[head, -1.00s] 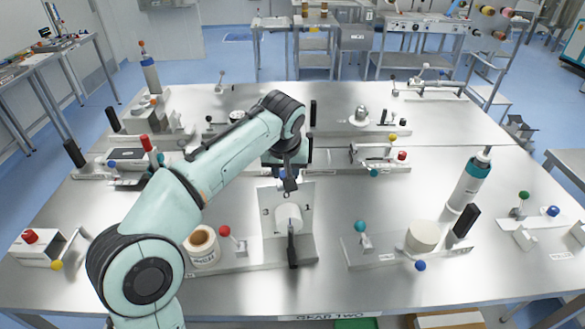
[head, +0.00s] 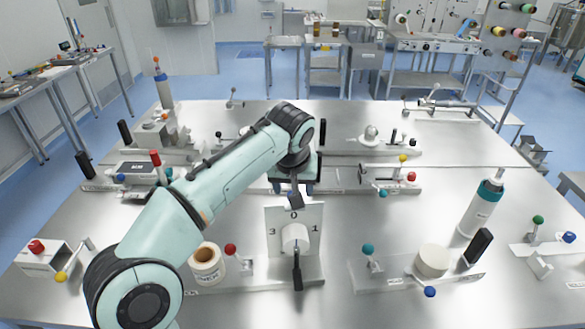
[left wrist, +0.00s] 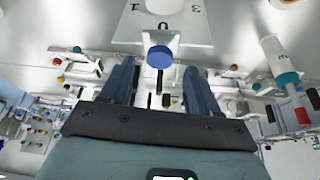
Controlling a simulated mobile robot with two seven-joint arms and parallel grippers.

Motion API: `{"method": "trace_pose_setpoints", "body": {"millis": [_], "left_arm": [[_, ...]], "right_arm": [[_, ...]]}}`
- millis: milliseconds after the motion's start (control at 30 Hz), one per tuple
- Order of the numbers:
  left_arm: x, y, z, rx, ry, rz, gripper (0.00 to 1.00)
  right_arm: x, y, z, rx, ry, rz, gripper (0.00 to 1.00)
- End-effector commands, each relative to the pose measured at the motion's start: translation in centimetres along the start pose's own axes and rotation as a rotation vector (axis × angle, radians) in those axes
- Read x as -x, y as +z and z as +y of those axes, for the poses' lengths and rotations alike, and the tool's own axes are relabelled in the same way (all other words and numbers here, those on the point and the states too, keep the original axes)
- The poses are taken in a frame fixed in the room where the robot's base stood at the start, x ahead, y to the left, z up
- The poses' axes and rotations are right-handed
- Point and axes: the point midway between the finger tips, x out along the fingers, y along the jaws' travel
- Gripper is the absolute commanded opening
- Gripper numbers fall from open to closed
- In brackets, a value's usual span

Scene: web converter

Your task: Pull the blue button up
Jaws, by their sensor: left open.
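A blue button (left wrist: 160,57) shows in the left wrist view, at the edge of an upright plate (left wrist: 188,35) marked with the numbers 1, 0 and 3. My left gripper (left wrist: 162,72) is open, with one finger on each side of the button in that view and gaps between. I cannot tell how far the fingertips reach along it. In the head view my left gripper (head: 296,201) points down at the top edge of the numbered plate (head: 277,222), above its white knob (head: 295,238). There the button is mostly hidden by the gripper. My right gripper is not in view.
A tape roll (head: 207,264) and a red ball lever (head: 231,249) stand left of the plate. A teal ball lever (head: 368,249) and a white cylinder (head: 432,261) stand to its right. A black handle (head: 297,274) sticks out in front. Other blue balls (head: 430,291) are around.

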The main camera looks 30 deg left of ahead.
Motion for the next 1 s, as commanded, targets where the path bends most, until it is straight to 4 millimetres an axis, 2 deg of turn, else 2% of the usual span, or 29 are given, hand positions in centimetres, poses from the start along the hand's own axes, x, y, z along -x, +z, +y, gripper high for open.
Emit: {"method": "trace_pose_setpoints", "body": {"millis": [33,300,500,700,1000], "left_arm": [[1.3,-0.2,0.1,0.0,0.005,0.007,0.61],[7.6,-0.3,0.1,0.001,0.007,0.01,0.61],[10.5,-0.2,0.1,0.0,0.004,0.005,0.61],[11.6,-0.1,0.0,0.001,0.0,0.002,0.61],[11.7,-0.1,0.0,0.001,0.001,0.002,0.61]], "right_arm": [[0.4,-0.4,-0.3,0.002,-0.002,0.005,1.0],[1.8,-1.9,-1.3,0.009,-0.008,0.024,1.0],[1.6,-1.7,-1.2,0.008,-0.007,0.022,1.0],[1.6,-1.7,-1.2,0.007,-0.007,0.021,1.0],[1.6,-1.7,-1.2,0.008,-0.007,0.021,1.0]]}}
